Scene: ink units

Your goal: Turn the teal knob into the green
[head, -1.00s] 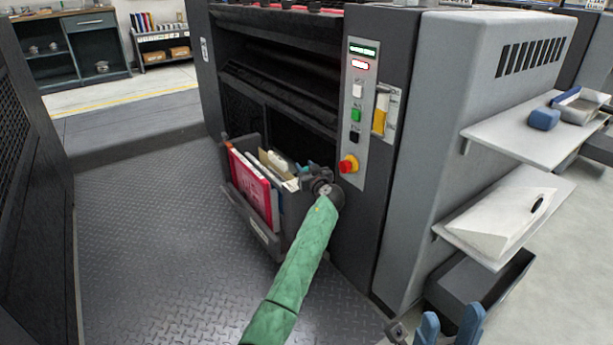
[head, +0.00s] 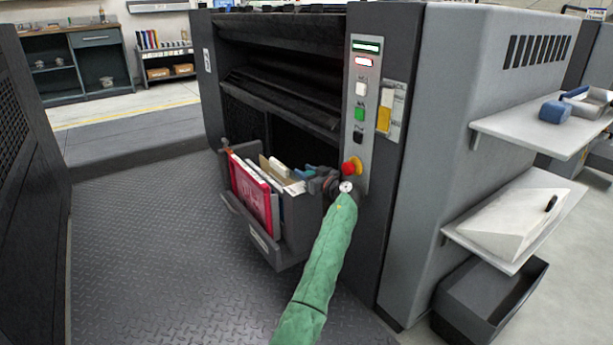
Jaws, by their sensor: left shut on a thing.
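My left gripper (head: 311,174) is at the right end of the document rack, just left of the red emergency button. My green-sleeved left arm reaches up to it from the bottom. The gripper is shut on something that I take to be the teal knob. The gripper, wrist and rack hide the knob, so its pointer and any green zone cannot be made out. Small blue-teal parts show at the fingertips, too small to tell apart. My right gripper is not in view.
The rack (head: 262,240) holds a red book (head: 250,192) and several folders close to my gripper. The red emergency button (head: 352,166) sits close by on the control panel (head: 363,100). Shelves (head: 545,130) stick out at the right. The metal floor (head: 150,260) at the left is clear.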

